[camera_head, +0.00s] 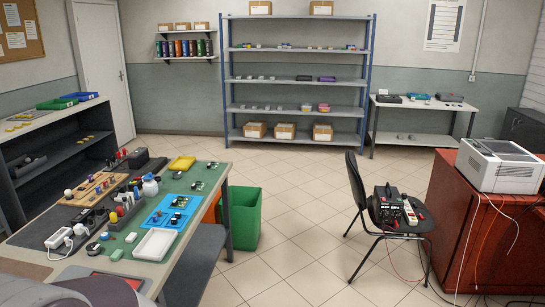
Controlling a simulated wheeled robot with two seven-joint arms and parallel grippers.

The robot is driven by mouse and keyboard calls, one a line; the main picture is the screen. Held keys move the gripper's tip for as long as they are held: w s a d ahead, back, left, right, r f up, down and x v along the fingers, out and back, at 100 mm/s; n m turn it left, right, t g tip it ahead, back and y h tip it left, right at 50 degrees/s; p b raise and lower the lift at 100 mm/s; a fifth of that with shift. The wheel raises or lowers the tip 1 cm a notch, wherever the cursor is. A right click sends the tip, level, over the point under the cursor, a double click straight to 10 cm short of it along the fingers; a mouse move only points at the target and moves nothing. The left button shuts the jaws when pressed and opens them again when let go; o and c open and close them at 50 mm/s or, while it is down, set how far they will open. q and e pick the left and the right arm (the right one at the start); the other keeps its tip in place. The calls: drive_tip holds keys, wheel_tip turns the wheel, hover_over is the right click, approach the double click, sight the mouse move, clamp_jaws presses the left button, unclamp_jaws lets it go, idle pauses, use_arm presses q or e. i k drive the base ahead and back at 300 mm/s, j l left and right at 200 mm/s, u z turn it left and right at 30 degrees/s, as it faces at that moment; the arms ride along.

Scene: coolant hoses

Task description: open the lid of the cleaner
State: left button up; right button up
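A white box-shaped machine (501,163) stands on the red cabinet at the right edge of the view. It may be the cleaner, but I cannot read any label on it. Its top has a grey panel that looks flat and closed. Its inside is hidden. Neither of my grippers shows in the view.
The red cabinet (474,222) has cables hanging down its front. A black chair (361,189) with electrical devices on it stands left of it. A cluttered workbench (190,206) and a green bin (246,219) are at the left. The tiled floor (297,205) between is clear.

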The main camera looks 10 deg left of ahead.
sight(149, 176)
drive_tip(key=i+l+u, duration=0.1)
drive_tip(key=i, duration=2.25)
drive_tip(key=i+j+u, duration=0.15)
drive_tip(key=i+u, duration=0.8)
drive_tip(key=i+l+u, duration=0.3)
drive_tip(key=i+u, duration=0.15)
drive_tip(key=i+l+u, duration=0.45)
drive_tip(key=i, duration=0.1)
